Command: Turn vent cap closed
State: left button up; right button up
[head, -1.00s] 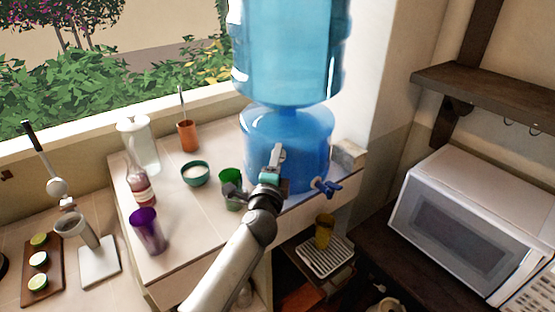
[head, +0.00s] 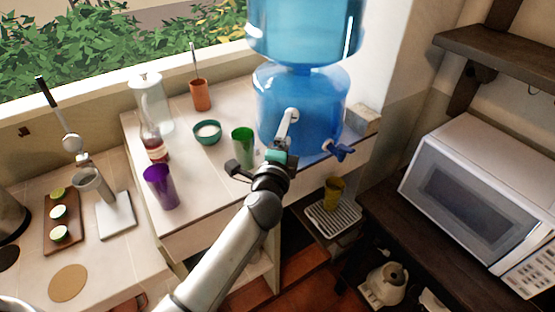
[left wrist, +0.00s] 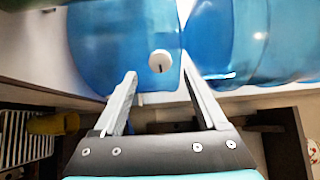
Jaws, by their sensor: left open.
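The vent cap (left wrist: 159,62) is a small white round cap with a dark slot on the blue water dispenser (left wrist: 100,50). In the head view the vent cap (head: 292,114) shows on the dispenser's front, right at my fingertips. My left gripper (head: 284,130) reaches up from below, in front of the dispenser. In the left wrist view the left gripper (left wrist: 157,84) is open and empty, its fingers on either side of the line to the cap. I cannot tell whether they touch it. My right gripper is not in view.
A blue tap (head: 339,151) sticks out to the right of my gripper. A green cup (head: 242,146), teal bowl (head: 207,132), bottle (head: 153,143) and purple cup (head: 161,187) stand left of it. A yellow cup (head: 333,190) is below. A microwave (head: 490,195) stands right.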

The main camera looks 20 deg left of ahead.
pick_arm(q)
jog(key=s+d+b, duration=0.1)
jog(key=s, duration=0.8)
jog(key=shift+s, duration=0.35)
jog(key=shift+d+f, duration=0.1)
